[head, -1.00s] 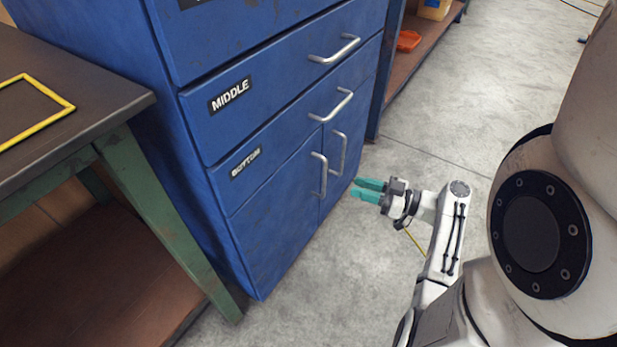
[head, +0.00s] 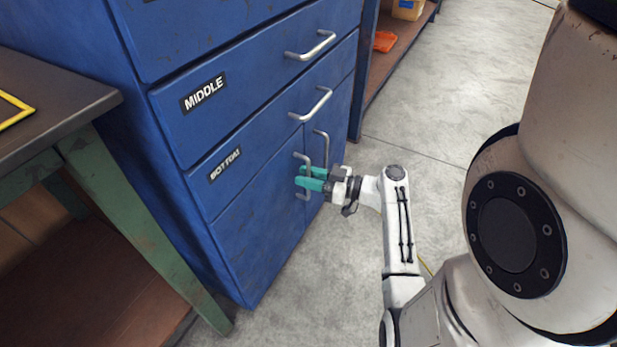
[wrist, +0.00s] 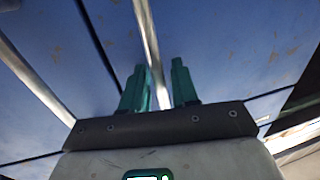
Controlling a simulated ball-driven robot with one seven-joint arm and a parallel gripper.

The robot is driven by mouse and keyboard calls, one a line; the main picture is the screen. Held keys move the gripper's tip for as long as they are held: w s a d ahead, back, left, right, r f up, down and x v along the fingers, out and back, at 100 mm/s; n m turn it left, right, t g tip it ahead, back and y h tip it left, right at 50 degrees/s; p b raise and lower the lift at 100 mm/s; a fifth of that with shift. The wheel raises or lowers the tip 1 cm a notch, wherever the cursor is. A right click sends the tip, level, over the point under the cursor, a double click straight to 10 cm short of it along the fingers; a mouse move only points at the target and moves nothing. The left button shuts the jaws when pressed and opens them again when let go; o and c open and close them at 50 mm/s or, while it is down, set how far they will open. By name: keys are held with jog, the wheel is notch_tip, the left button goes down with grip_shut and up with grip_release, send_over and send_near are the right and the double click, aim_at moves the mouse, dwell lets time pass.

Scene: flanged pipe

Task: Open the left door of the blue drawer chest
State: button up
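The blue drawer chest (head: 235,130) fills the middle of the head view. Its left door (head: 250,235) is shut, flush with the right door. The left door's grey vertical handle (head: 308,160) is at my gripper (head: 300,177). My gripper has teal fingers and reaches in from the right. In the wrist view a metal handle bar (wrist: 148,35) runs down between the two fingertips (wrist: 160,68). The fingers stand apart, with a gap visible on the right of the bar. I cannot tell whether the left finger touches it.
The right door's handle (head: 322,145) is close beside my gripper. The MIDDLE (head: 310,48) and BOTTOM (head: 312,105) drawer handles are above. A green-legged workbench (head: 130,220) stands at the left. The concrete floor (head: 320,270) before the doors is clear.

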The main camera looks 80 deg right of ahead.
jog(key=shift+c, duration=0.3)
grip_shut()
jog(key=shift+s, duration=0.1)
